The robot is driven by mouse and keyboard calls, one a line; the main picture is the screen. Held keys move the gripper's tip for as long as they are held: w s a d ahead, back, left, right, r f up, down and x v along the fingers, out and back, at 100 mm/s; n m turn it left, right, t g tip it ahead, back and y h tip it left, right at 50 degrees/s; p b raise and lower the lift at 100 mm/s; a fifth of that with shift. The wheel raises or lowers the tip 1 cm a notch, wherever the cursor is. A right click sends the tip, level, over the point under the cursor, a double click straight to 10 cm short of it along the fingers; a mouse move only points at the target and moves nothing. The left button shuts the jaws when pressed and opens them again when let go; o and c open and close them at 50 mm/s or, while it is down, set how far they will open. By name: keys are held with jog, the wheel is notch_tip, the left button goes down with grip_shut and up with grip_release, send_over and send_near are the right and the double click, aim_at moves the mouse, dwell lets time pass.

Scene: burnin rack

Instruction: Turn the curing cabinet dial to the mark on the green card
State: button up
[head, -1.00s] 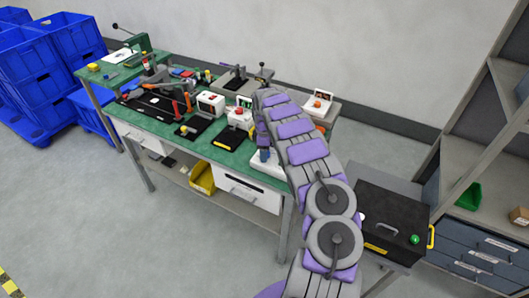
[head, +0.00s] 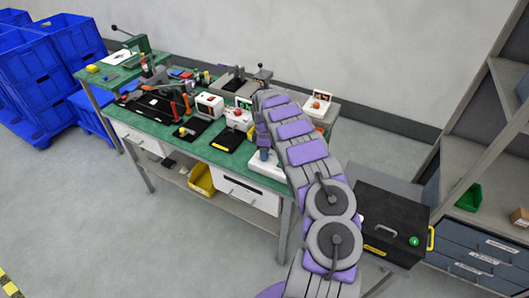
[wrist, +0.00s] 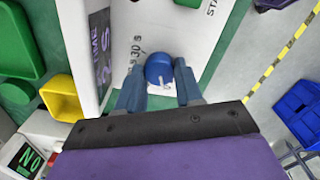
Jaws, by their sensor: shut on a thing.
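In the wrist view a round blue dial (wrist: 158,66) with a small white mark sits on a white panel (wrist: 205,32). "30 S" is printed on the panel beside it. My gripper (wrist: 159,82) has one finger on each side of the dial and is shut on it. A dark label (wrist: 100,45) with "TIME" and an "S" shows to the left; its full text is unreadable. In the head view my gripper (head: 263,150) is at the right end of the green bench, by a white box (head: 268,166) partly hidden by my arm. I cannot tell which card is the green card.
White devices with red buttons (head: 209,104), black trays and tools crowd the green bench (head: 225,160). A black case (head: 392,222) stands to the right of my arm. Blue crates (head: 50,65) are stacked at left. The floor in front of the bench is clear.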

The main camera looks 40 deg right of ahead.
jog(key=shift+m, duration=0.3)
jog(key=m+p, duration=0.2)
jog(key=m, duration=0.1)
jog(key=shift+p, duration=0.3)
jog(key=m+p, duration=0.2)
jog(key=m, duration=0.4)
jog(key=shift+s+p, duration=0.1)
jog(key=shift+p, duration=0.3)
jog(key=m+p, duration=0.2)
jog(key=m, duration=0.3)
jog(key=shift+d+m, duration=0.1)
jog(key=shift+m, duration=0.3)
jog(key=shift+s+f+m+p, duration=0.15)
jog(key=shift+m+p, duration=0.95)
jog(key=shift+m, duration=1.1)
jog(key=o, duration=1)
jog(key=shift+o, duration=0.2)
jog(key=shift+w, duration=0.2)
jog(key=shift+r, duration=0.2)
